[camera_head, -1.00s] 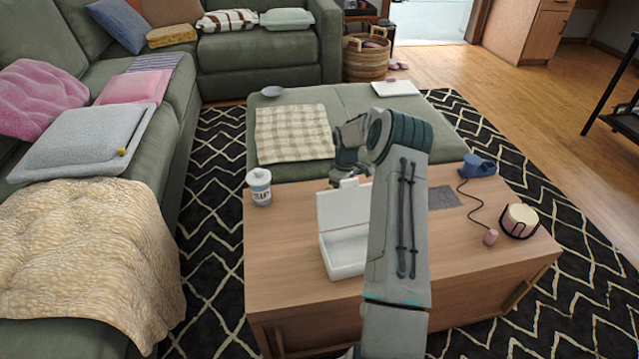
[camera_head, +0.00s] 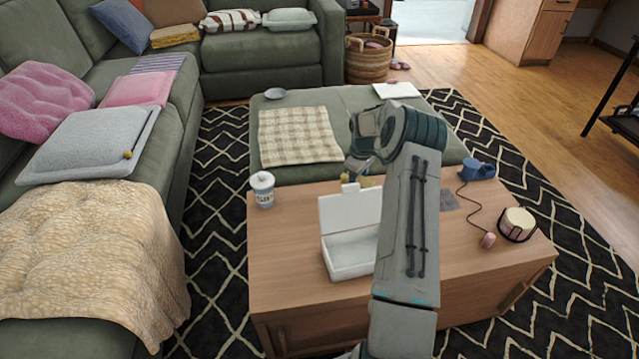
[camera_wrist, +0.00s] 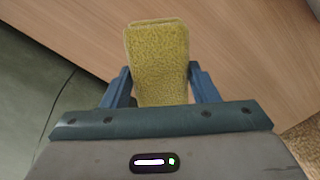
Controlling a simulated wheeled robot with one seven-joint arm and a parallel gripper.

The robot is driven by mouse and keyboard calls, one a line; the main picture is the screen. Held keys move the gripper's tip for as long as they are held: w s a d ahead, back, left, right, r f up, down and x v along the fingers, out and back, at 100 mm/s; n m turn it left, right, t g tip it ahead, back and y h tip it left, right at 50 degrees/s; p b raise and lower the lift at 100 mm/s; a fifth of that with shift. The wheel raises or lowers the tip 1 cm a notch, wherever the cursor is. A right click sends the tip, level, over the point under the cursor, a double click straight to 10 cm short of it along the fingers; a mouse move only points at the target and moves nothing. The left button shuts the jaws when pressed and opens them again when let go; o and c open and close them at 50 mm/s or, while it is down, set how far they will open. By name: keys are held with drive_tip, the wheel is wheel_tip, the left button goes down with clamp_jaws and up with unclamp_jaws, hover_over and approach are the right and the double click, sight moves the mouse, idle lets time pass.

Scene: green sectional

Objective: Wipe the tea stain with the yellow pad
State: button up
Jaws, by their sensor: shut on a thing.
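The yellow pad (camera_wrist: 158,58) is held between the two blue fingers of my gripper (camera_wrist: 160,85) in the wrist view, with the wood tabletop behind it. In the head view my gripper (camera_head: 358,170) is behind the open white box, and a bit of the yellow pad (camera_head: 364,181) shows there, mostly hidden. I cannot tell whether the pad touches the table. No tea stain can be made out clearly; my arm hides part of the wood table (camera_head: 285,265).
The white box (camera_head: 348,258) stands open with its lid up. A white jar (camera_head: 262,189) is at the left. A grey cloth (camera_head: 447,199), blue mug (camera_head: 478,168), pink item on a cord (camera_head: 488,240) and candle holder (camera_head: 517,223) are at the right. The table's left front is clear.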

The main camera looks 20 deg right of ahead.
drive_tip(key=shift+r+p, duration=0.55)
drive_tip(key=shift+r, duration=0.7)
